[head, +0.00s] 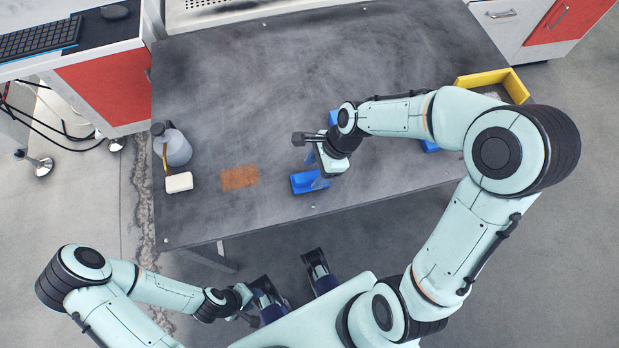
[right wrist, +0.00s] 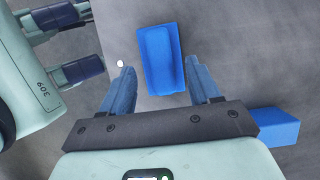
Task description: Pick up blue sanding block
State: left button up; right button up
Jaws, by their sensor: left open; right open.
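The blue sanding block (head: 304,183) lies on the dark table near its front edge, partly covered by my right gripper in the head view. In the right wrist view the block (right wrist: 158,60) shows a raised ridge and lies just ahead of and between the fingertips. My right gripper (head: 314,171) is open and empty above the block; its two blue fingers (right wrist: 160,78) are spread apart. My left gripper (head: 245,296) is low in front of the table, away from the block; its fingers are hard to make out.
A second blue object (head: 333,117) is partly hidden behind my right arm, and another blue piece (head: 430,146) lies further right. A brown sheet (head: 239,178), a white block (head: 179,182) and a grey bottle (head: 177,149) are left. A yellow bin (head: 484,79) stands back right.

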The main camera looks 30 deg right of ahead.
aim_at(312, 174)
jog(key=x, duration=0.2)
jog(key=shift+a+f, duration=0.15)
jog(key=shift+f, duration=0.15)
jog(key=c, duration=1.1)
jog(key=shift+w+r, duration=0.1)
notch_tip(312, 174, up, 20)
jog(key=p, duration=0.4)
jog(key=shift+o, duration=0.9)
